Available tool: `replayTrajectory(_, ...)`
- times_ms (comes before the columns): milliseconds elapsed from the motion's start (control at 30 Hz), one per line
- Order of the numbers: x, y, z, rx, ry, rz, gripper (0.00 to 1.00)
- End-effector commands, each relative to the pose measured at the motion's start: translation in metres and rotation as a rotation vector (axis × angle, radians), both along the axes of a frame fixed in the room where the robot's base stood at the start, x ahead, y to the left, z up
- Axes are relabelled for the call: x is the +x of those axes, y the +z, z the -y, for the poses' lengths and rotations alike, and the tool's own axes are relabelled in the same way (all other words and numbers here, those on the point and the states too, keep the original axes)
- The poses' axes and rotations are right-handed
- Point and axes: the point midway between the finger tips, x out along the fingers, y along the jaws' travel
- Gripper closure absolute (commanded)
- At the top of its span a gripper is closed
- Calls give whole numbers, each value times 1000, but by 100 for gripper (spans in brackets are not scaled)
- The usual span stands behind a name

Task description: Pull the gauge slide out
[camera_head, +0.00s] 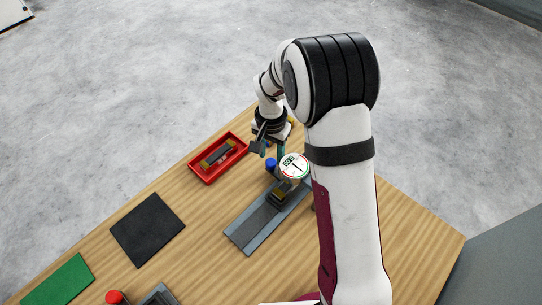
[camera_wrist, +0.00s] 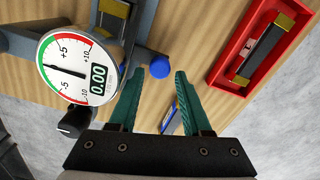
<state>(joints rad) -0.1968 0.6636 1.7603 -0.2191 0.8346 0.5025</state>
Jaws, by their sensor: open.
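A round white gauge dial (camera_head: 294,166) with a red and green rim stands over a long grey rail (camera_head: 252,230); in the wrist view the dial (camera_wrist: 78,68) reads 0.00. A dark block with yellow (camera_head: 281,194) sits on the rail. A blue knob (camera_head: 270,164) projects beside the gauge; in the wrist view the knob (camera_wrist: 159,65) is on a short grey rod. My gripper (camera_wrist: 160,75) is open and empty, its teal fingertips on either side of the knob in that view. Whether they touch it or are still above it I cannot tell.
A red tray (camera_head: 241,153) holding a dark bar with yellow ends (camera_head: 217,154) lies left of my gripper. A black mat (camera_head: 148,229), a green mat (camera_head: 64,283) and a red button (camera_head: 115,297) are nearer. My arm hides the table's right part.

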Motion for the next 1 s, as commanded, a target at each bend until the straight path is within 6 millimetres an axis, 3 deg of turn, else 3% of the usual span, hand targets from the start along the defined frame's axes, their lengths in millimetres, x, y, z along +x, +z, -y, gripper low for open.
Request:
replayTrajectory(200,0,-24,0,0,0,-2,51)
replayTrajectory(533,0,-28,0,0,0,0,51)
replayTrajectory(800,0,-28,0,0,0,0,100)
replayTrajectory(1000,0,-27,0,0,0,-1,100)
